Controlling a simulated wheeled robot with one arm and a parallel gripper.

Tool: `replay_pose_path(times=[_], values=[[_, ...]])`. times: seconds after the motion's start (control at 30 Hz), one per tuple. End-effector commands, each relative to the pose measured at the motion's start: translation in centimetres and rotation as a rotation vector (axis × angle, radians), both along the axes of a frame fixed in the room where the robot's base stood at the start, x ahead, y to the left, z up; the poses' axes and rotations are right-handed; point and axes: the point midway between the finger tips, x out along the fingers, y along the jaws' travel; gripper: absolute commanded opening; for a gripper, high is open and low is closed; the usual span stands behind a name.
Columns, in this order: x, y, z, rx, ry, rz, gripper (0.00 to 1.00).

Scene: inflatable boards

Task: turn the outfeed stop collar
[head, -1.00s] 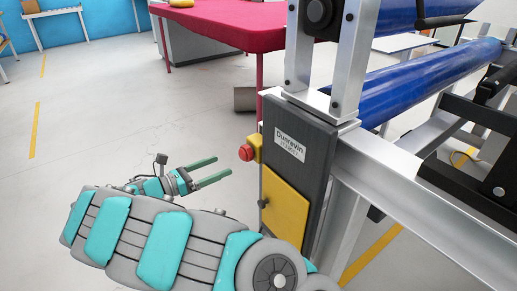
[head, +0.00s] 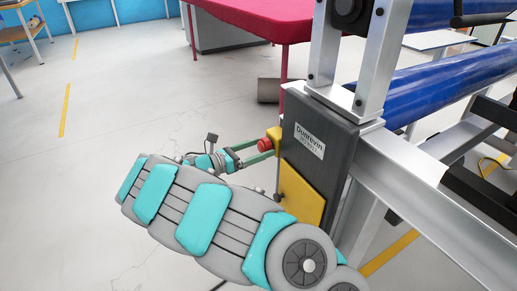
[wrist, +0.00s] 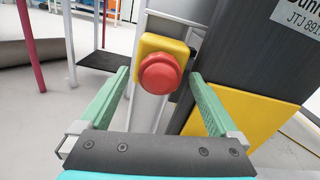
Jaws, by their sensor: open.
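The stop collar appears as a red round knob (wrist: 160,74) on a yellow housing (wrist: 147,43) in the wrist view. In the head view the red knob (head: 264,145) sticks out from the left side of the dark machine post. My gripper (wrist: 159,72) is open, with one green finger on each side of the knob and a gap at both sides. In the head view my gripper (head: 267,147) reaches in from the left, its fingertips at the knob. How far the fingertips reach past the knob is hard to tell.
The dark post (head: 314,161) with a label and a yellow panel (head: 301,195) stands right of the knob. Blue rollers (head: 450,88) and a metal frame (head: 430,192) lie beyond it. A red table (head: 262,17) stands behind.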

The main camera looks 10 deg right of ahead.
Motion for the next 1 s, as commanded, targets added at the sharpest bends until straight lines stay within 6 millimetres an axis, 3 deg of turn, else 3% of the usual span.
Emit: replay_pose_path(times=[0.13,0.87,1.0], values=[[0.01,0.03,-0.02,0.0,0.0,0.0,0.94],[0.01,0.05,-0.05,0.001,0.0,0.001,0.12],[0.0,0.05,-0.07,0.002,-0.003,0.001,0.1]])
